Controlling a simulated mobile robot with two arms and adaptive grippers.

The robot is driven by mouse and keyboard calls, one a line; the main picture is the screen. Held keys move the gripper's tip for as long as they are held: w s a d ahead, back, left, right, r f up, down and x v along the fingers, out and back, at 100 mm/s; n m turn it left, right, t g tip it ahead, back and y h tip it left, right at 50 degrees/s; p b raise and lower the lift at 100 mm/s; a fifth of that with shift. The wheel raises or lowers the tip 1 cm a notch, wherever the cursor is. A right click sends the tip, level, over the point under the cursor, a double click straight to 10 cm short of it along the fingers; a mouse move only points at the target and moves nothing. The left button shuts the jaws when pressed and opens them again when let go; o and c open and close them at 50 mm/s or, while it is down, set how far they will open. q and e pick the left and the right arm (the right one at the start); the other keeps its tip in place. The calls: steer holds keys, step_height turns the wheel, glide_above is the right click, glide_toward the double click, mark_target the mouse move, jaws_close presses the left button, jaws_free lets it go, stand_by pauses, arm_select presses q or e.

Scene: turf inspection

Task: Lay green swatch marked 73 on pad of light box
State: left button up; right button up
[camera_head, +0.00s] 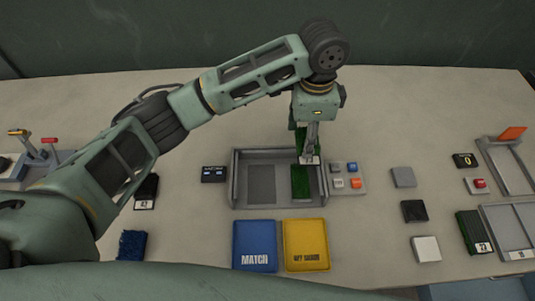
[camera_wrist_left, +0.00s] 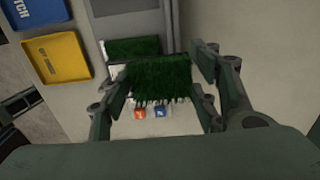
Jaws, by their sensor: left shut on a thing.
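My left gripper (camera_head: 310,150) is shut on a green turf swatch (camera_wrist_left: 165,80) and holds it above the right part of the light box (camera_head: 236,180). In the head view the held swatch (camera_head: 300,138) is mostly hidden behind the gripper; its number does not show. Inside the light box, the left pad (camera_head: 262,185) is bare grey. A second green swatch (camera_head: 302,184) lies on the right side; it also shows just past the held swatch in the left wrist view (camera_wrist_left: 130,46). My right gripper is not in view.
Buttons (camera_head: 355,183) adjoin the box's right side, and a small display (camera_head: 213,174) stands left. A blue MATCH tray (camera_head: 255,240) and a yellow tray (camera_head: 306,240) lie in front. A dark-green tagged swatch (camera_head: 470,232) and grey trays (camera_head: 510,205) are at right.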

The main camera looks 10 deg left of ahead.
mark_target(259, 179)
arm_select(q)
steer(key=shift+w+a+r, duration=0.1)
steer(key=s+a+f+p, duration=0.1)
steer(key=a, duration=0.1)
steer(key=s+a+f+p, duration=0.1)
steer(key=s+a+f, duration=0.1)
steer(key=a, duration=0.1)
steer(key=s+a+f+p, duration=0.1)
steer(key=s+a, duration=0.1)
steer(key=shift+a+f, duration=0.15)
steer(key=shift+a, duration=0.2)
steer(key=a+f, duration=0.1)
steer(key=s+a+f, duration=0.1)
steer(key=shift+s+a+f+p, duration=0.1)
steer(key=shift+a+f+p, duration=0.1)
steer(key=shift+f+p, duration=0.15)
step_height(259, 179, down, 2)
steer(key=shift+f+p, duration=0.2)
steer(key=shift+p, duration=0.15)
steer(key=shift+f, duration=0.55)
steer(key=o, duration=0.4)
steer(key=shift+f, duration=0.1)
steer(key=shift+c, duration=0.2)
steer(key=shift+o, duration=0.7)
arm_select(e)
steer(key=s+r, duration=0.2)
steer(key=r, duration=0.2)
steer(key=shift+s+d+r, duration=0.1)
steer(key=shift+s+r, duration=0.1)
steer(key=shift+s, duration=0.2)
